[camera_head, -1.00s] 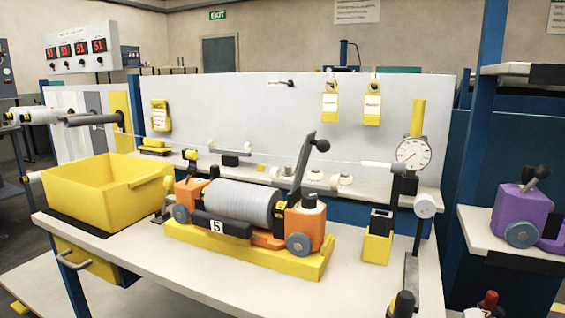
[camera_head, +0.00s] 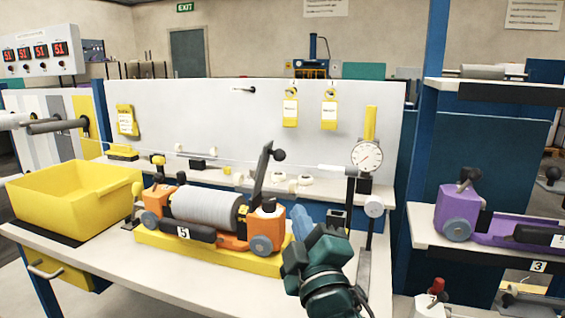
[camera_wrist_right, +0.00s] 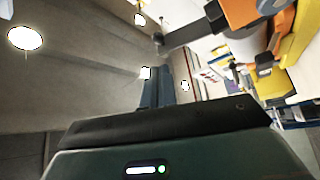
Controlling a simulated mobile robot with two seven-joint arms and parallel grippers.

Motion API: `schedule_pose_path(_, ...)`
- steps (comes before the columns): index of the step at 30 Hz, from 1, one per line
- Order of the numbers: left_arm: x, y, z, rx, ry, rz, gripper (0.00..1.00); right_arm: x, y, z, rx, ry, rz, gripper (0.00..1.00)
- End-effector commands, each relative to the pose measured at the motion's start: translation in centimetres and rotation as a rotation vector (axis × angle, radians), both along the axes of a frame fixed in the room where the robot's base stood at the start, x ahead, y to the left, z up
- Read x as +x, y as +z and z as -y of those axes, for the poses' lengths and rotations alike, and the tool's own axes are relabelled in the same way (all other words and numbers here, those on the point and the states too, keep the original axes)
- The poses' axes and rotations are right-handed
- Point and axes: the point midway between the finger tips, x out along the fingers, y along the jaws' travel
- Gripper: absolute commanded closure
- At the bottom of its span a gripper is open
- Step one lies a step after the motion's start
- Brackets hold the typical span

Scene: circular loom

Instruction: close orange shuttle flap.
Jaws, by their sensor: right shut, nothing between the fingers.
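The orange shuttle (camera_head: 233,242) sits in a yellow cradle (camera_head: 160,243) on the table, holding a grey-white spool (camera_head: 205,207). Its dark flap (camera_head: 262,173) stands up, tilted slightly right, with a black knob at its top; the flap is open. My right gripper (camera_head: 301,221) is right of the shuttle's right end, apart from the flap, shut and empty. Its blue fingers also show in the right wrist view (camera_wrist_right: 158,88), with part of the orange shuttle (camera_wrist_right: 240,14) at upper right. My left gripper is not in view.
A yellow bin (camera_head: 70,195) stands left on the table. A dial gauge (camera_head: 367,155) on a post stands behind my right gripper. A purple shuttle (camera_head: 459,208) is on the right shelf. The table front left of my right arm is clear.

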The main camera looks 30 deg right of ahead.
Motion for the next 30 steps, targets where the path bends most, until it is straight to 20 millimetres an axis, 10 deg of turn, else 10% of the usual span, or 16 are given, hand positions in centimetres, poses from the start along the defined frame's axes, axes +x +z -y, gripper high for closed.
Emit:
schedule_pose_path(21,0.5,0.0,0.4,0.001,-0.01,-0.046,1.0,10.9,4.0,3.8,-0.007,-0.008,0.004,1.0)
schedule_pose_path(30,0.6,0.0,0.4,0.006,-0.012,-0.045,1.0,12.6,4.4,4.4,-0.006,-0.008,0.002,1.0)
